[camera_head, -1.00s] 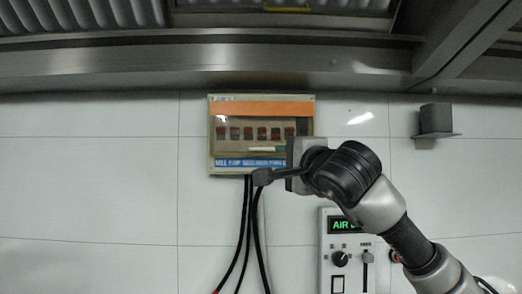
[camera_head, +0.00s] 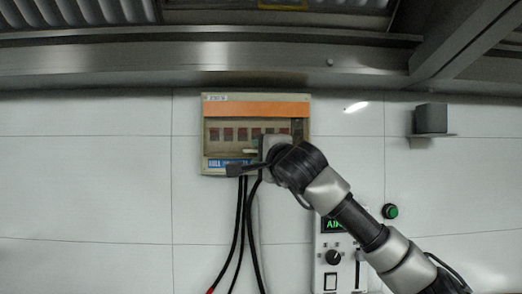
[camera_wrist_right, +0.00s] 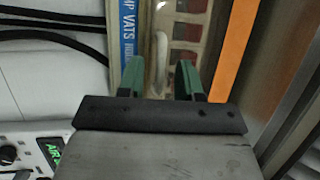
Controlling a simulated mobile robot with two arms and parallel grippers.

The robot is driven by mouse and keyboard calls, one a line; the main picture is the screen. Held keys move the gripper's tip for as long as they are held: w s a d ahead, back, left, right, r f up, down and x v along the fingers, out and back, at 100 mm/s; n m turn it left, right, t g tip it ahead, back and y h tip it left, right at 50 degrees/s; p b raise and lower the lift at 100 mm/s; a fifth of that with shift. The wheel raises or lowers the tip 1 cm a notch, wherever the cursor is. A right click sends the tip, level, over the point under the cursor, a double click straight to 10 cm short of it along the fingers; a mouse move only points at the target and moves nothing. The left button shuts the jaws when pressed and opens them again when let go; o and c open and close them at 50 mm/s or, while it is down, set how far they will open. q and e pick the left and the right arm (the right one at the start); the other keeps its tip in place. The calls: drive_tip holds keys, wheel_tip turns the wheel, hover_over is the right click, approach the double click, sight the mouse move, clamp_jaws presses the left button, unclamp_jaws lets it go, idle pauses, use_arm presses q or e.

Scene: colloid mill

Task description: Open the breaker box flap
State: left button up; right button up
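The breaker box (camera_head: 207,140) hangs on the white wall, with an orange band across its top and a blue label strip along its bottom. Its see-through flap (camera_head: 222,149) looks closed over a row of dark red switches. A pale handle (camera_wrist_right: 161,50) on the flap shows in the right wrist view. My right gripper (camera_wrist_right: 160,70) is open, its two green fingers apart, with the handle ahead and roughly between them. I cannot tell if they touch it. In the head view this gripper covers the box's lower right part. My left gripper is not in view.
Black cables (camera_head: 240,225) hang below the box. A control panel (camera_head: 330,281) with a green display is to the lower right. A green button (camera_head: 390,211) and a small grey block on a shelf (camera_head: 431,119) are farther right. A metal ledge (camera_head: 110,66) runs above.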

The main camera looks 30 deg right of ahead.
drive_tip(key=shift+c, duration=0.3)
clamp_jaws()
